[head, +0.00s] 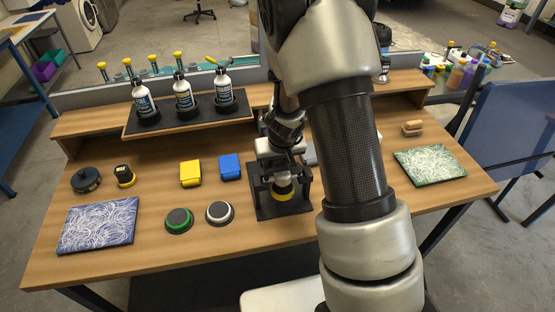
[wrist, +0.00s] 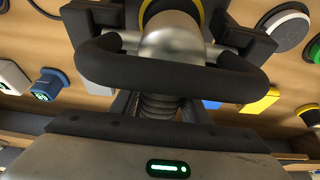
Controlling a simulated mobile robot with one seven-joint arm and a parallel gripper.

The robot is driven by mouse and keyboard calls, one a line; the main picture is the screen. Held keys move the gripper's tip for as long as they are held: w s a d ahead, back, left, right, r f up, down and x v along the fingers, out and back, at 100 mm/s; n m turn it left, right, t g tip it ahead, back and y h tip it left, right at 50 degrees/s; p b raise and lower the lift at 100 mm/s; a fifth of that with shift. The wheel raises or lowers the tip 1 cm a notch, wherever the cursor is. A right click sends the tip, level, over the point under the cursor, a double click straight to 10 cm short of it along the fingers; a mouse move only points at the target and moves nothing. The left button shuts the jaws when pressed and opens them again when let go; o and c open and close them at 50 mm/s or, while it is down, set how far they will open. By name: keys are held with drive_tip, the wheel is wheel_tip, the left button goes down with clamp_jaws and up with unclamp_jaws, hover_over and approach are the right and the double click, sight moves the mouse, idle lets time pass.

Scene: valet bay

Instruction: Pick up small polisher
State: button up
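The small polisher (head: 283,190), with a black and yellow round head, sits in a black stand (head: 268,209) at the table's front middle. In the wrist view, its silver body (wrist: 172,38) shows with a yellow ring, a black loop handle and a ribbed dark neck. Side pins run toward black blocks that seem to be the stand's uprights. My gripper (head: 283,150) is right above and close against the polisher. Its fingers are hidden behind the handle, so I cannot tell whether they are open or closed on it.
Left of the stand are a white-topped pad (head: 219,212), a green-topped pad (head: 179,220), a blue box (head: 230,167) and a yellow box (head: 191,173). Spray bottles (head: 183,93) stand on a raised shelf behind. My arm hides the middle right.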

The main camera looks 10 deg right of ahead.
drive_tip(key=shift+r, duration=0.1)
clamp_jaws()
wheel_tip(320, 180, up, 10)
drive_tip(key=p, duration=0.3)
drive_tip(key=shift+p, duration=0.35)
